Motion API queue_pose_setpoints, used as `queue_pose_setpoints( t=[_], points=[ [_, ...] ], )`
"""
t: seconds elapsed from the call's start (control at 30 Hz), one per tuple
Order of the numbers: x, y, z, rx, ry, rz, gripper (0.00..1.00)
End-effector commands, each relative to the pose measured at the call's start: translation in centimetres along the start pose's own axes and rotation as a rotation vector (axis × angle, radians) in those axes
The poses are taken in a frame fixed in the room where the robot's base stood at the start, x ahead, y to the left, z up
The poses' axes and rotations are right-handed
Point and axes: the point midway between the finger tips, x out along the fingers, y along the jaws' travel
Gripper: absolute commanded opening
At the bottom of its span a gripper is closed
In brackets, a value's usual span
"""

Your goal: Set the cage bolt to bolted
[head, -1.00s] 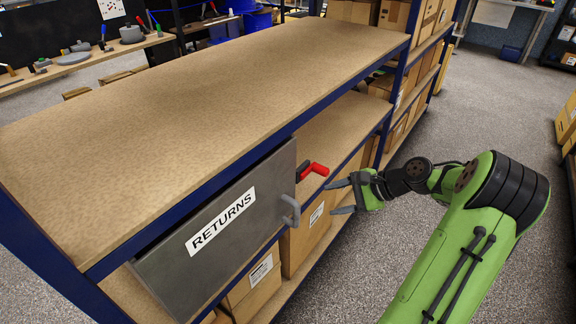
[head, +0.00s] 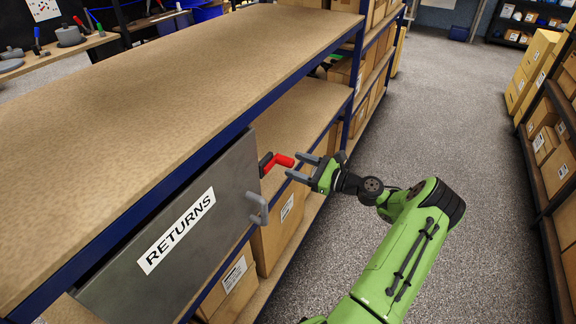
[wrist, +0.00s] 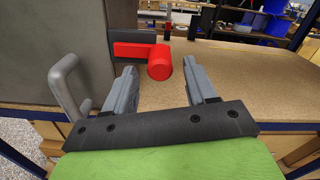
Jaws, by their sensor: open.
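The cage bolt is a red handle (head: 279,161) on a dark mount at the right edge of the grey RETURNS door (head: 165,235). In the wrist view the red bolt (wrist: 158,62) shows as a flat bar with a round knob at its right end, in front of the door's edge. My gripper (head: 300,166) is open and empty, its fingers pointing at the bolt from the right. In the wrist view the fingertips (wrist: 165,80) lie either side of the knob, a little short of it. I cannot tell any contact.
A grey pull handle (head: 257,208) sticks out from the door below the bolt. The shelf board (head: 300,110) beyond the bolt is bare. Cardboard boxes (head: 285,215) fill the lower shelf. The aisle floor (head: 440,110) is clear to the right.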

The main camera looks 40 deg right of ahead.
Motion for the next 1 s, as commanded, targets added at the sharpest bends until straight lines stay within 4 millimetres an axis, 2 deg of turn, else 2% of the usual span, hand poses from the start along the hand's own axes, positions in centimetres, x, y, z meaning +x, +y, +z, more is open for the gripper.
queue_pose_setpoints(
  t=[0.1,0.2,0.5,0.87,1.0],
  points=[
    [2.2,0.1,-0.2,-0.002,0.001,0.003,0.56],
    [3.2,0.0,-0.1,-0.001,0.0,0.001,0.56],
    [3.6,0.0,0.0,0.0,0.001,0.0,0.55],
    [3.6,0.0,0.0,-0.001,0.001,0.0,0.0],
    [3.6,0.0,0.0,-0.001,0.001,0.0,0.0]
  ],
)
